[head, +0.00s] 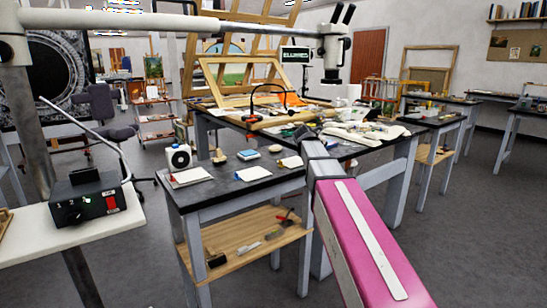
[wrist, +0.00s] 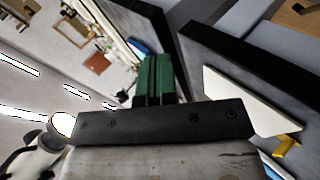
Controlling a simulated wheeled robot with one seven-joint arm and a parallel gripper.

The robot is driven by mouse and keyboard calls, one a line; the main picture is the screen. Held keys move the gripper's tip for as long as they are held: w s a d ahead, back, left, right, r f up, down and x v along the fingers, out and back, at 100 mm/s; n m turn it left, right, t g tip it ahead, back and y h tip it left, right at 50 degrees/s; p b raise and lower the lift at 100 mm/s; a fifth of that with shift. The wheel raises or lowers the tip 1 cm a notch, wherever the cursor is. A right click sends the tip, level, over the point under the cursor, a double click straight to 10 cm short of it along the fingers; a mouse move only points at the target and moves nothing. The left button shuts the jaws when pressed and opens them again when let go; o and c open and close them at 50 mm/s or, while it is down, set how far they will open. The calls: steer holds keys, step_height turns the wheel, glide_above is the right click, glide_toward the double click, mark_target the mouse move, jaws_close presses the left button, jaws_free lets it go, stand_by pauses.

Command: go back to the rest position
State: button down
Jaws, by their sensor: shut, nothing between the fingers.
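My gripper (wrist: 153,60) shows in the wrist view with its two green fingers side by side and pressed together. Nothing shows between them. In the head view my pink arm reaches forward from the lower right towards the worktables, and I cannot make out the fingers there. In the wrist view dark table edges and a white flat piece (wrist: 250,100) lie to the right of the fingers. That view is strongly tilted.
A small dark-topped table (head: 240,187) with cards and small items stands left of my arm, with a wooden shelf (head: 258,238) below. A larger cluttered worktable stands behind. A microscope (head: 335,45) overhangs it. A control box (head: 88,200) sits at left. Floor at right (head: 480,240) is clear.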

steer(key=s+f+m+g+y, duration=0.3)
steer(key=s+f+g, duration=0.1)
steer(key=s+f, duration=1.1)
steer(key=s+a+f+m+g+y, duration=0.1)
steer(key=s+f+m+g+y, duration=0.2)
steer(key=s+f, duration=1.1)
step_height(320, 180, down, 6)
steer(key=shift+s+a+f+m+g+y, duration=0.15)
steer(key=shift+s+f+m+g+y, duration=0.15)
steer(key=shift+s+g, duration=0.15)
steer(key=shift+a, duration=0.1)
